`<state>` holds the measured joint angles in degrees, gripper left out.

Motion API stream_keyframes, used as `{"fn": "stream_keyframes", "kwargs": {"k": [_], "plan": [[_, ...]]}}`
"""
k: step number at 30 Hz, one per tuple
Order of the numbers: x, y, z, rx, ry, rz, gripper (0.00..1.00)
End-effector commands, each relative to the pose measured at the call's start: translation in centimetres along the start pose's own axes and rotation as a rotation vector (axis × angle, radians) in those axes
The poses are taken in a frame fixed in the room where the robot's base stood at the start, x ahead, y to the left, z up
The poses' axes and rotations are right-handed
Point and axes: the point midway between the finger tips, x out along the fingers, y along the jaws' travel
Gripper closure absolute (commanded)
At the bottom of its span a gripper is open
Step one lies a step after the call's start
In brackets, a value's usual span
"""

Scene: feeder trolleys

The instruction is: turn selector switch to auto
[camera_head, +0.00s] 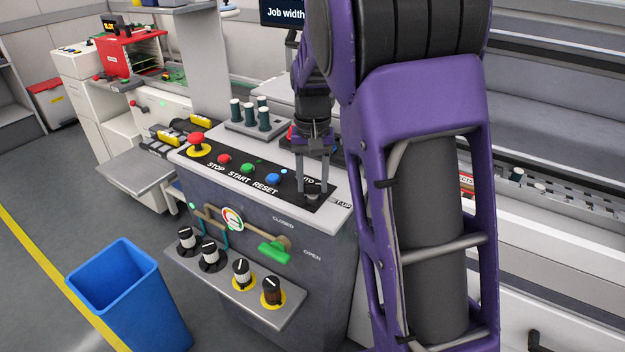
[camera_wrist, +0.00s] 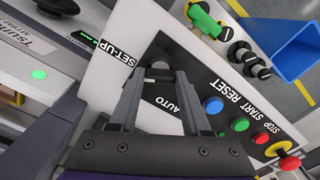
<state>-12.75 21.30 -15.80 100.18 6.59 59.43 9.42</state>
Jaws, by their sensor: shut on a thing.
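The selector switch (camera_wrist: 158,68) is a round dark knob with a light bar. It sits on the black strip of the control panel (camera_head: 345,213), between the printed words AUTO and SET-UP. My gripper (camera_head: 315,190) points down at the right end of this strip. In the wrist view my gripper (camera_wrist: 160,76) has one finger on each side of the switch and is shut on it. The fingers partly hide the knob, and I cannot tell clearly which label it points to.
Red, green and blue buttons (camera_head: 272,178) and a red emergency stop (camera_head: 196,139) line the strip to the left. Dark green cylinders (camera_head: 264,119) stand behind. Below are a green valve handle (camera_head: 274,252) and several knobs. A blue bin (camera_head: 120,270) stands on the floor.

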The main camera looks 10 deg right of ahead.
Motion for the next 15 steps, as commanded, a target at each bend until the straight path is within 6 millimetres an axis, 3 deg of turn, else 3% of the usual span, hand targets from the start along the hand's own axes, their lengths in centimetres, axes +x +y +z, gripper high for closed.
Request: {"fn": "stream_keyframes", "kwargs": {"k": [8,15], "plan": [[-0.12,0.01,-0.03,-0.050,0.000,-0.001,1.00],[-0.22,0.05,-0.04,-0.200,0.000,0.000,1.00]]}}
